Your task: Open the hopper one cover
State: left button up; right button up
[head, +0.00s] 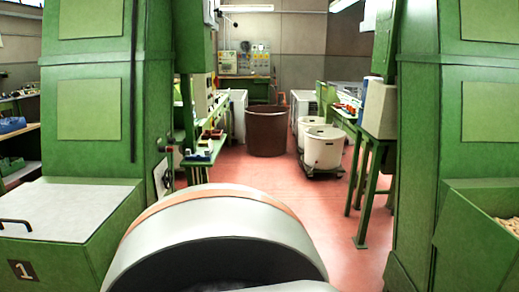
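Hopper one (60,258) is a green box at the lower left, with a dark plate bearing a white "1" on its front. Its cover (75,208) is a flat pale grey panel lying level over the top of the box, and it looks closed. A black bar handle (17,223) sits on the cover near its left front side, partly at the picture edge. What is inside the hopper is hidden. Neither of my grippers shows in the head view.
Green machine columns stand behind hopper one (90,90) and on the right (425,140). An uncovered green hopper (475,225) holding corks is at lower right. A brown bin (266,132) and white tubs (323,148) stand farther back. The red floor (290,180) between is clear.

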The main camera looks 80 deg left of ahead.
aim_at(59, 213)
jog(key=j+u, duration=0.1)
jog(key=u, duration=1.45)
jog(key=i+u, duration=0.2)
jog(key=u, duration=0.25)
jog(key=i+u, duration=0.25)
jog(key=u, duration=0.2)
jog(key=i+l+u, duration=0.2)
jog(key=u, duration=0.3)
jog(key=i+l+u, duration=0.55)
jog(key=l+u, duration=0.25)
jog(key=i+l+u, duration=0.1)
jog(key=l, duration=0.15)
jog(key=i+l+u, duration=0.25)
jog(key=l, duration=0.3)
jog(key=i+l, duration=0.1)
jog(key=l, duration=0.3)
jog(key=i+l, duration=0.1)
jog(key=l, duration=0.25)
jog(key=i+l, duration=0.1)
jog(key=l, duration=0.3)
jog(key=i+l, duration=0.1)
jog(key=l, duration=0.3)
jog(key=i+l, duration=0.15)
jog(key=l, duration=0.2)
jog(key=u, duration=1.25)
